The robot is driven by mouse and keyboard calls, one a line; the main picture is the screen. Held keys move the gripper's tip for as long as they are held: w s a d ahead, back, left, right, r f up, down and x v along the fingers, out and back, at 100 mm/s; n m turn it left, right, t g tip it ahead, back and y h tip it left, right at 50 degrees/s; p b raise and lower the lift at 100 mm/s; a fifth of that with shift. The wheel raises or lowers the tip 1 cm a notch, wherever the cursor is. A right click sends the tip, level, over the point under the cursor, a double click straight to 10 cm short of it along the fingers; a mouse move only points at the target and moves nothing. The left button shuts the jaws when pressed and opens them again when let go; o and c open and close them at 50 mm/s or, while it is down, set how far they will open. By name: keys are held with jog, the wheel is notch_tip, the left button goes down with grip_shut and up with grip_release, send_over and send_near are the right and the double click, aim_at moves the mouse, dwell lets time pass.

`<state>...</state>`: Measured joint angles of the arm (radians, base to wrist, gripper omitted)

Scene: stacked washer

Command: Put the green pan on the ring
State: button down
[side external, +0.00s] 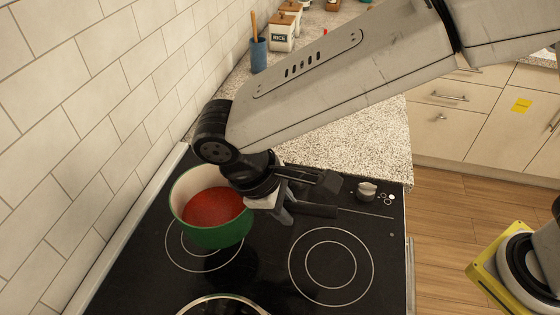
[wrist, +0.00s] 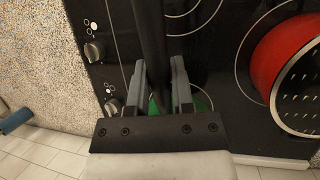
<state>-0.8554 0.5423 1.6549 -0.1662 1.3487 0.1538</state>
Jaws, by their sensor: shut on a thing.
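The green pan (side external: 222,237), with a pale inside and red sauce in it, shows upright in the side external view. It overlaps the far part of the left ring (side external: 205,268) on the black cooktop. I cannot tell whether its base touches the glass. My gripper (side external: 286,208) is at the pan's right side, shut on its black handle (side external: 318,211), which points right. In the wrist view the handle (wrist: 149,35) runs between the fingers of my gripper (wrist: 160,70). Only small patches of the green pan (wrist: 201,103) show there; my gripper hides the rest.
A second ring (side external: 331,265) on the right is bare. A red pot (wrist: 268,62) stands on the cooktop, its rim (side external: 222,298) at the near edge. Knobs (side external: 367,190) are beyond the handle. The tiled wall (side external: 110,110) is close on the left.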

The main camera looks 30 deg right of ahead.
aim_at(251, 220)
jog(key=w+a+f, duration=0.2)
jog(key=w+f, duration=0.1)
jog(key=f, duration=0.2)
jog(key=shift+w+a, duration=0.3)
jog(key=shift+a, duration=0.05)
jog(key=shift+f, duration=0.2)
jog(key=shift+w+a+f, duration=0.1)
jog(key=shift+f, duration=0.8)
jog(key=shift+w+a+f, duration=0.1)
jog(key=shift+f, duration=0.85)
jog(key=shift+c, duration=2.4)
grip_release()
jog(key=shift+d, duration=0.1)
jog(key=v, duration=1.2)
